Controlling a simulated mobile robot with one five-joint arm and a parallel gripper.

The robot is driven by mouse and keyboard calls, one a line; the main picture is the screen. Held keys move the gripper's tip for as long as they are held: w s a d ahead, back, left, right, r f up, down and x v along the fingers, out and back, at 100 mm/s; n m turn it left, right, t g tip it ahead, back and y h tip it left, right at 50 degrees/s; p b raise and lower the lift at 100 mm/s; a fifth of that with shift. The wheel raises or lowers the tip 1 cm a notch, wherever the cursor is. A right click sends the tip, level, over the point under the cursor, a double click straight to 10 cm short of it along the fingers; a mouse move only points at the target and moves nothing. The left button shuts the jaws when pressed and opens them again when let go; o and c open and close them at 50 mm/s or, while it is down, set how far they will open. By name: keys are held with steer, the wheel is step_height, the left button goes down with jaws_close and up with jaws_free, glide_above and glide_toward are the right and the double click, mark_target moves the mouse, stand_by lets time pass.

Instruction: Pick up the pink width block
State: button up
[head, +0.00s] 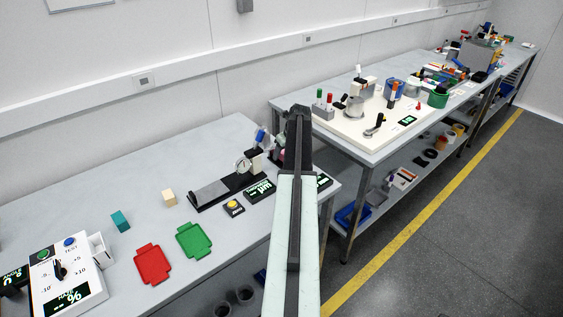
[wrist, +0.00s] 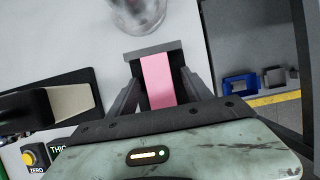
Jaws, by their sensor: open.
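The pink width block (wrist: 157,80) shows in the wrist view as a long pink bar between the two fingers of my gripper (wrist: 161,92). The fingers are open, one on each side of the block, with a narrow gap visible at the sides. A grey bar (wrist: 135,54) lies across the far end of the block. The block's near end is hidden behind my gripper body. In the head view my arm covers the gripper and most of that spot, so the block cannot be made out clearly there.
A clear round container (wrist: 138,10) stands just beyond the block. A dial gauge on a black base (head: 225,188) and a yellow button box (head: 234,207) are left of my arm. Green (head: 194,240) and red (head: 152,264) trays lie further left. The bench edge is close on the right.

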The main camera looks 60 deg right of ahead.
mark_target(283, 151)
jaws_close()
step_height(283, 151, up, 10)
steer(key=p, duration=1)
steer(key=shift+r+p, duration=0.15)
steer(key=shift+p, duration=0.2)
steer(key=shift+f+b, duration=0.55)
steer(key=shift+r, duration=0.15)
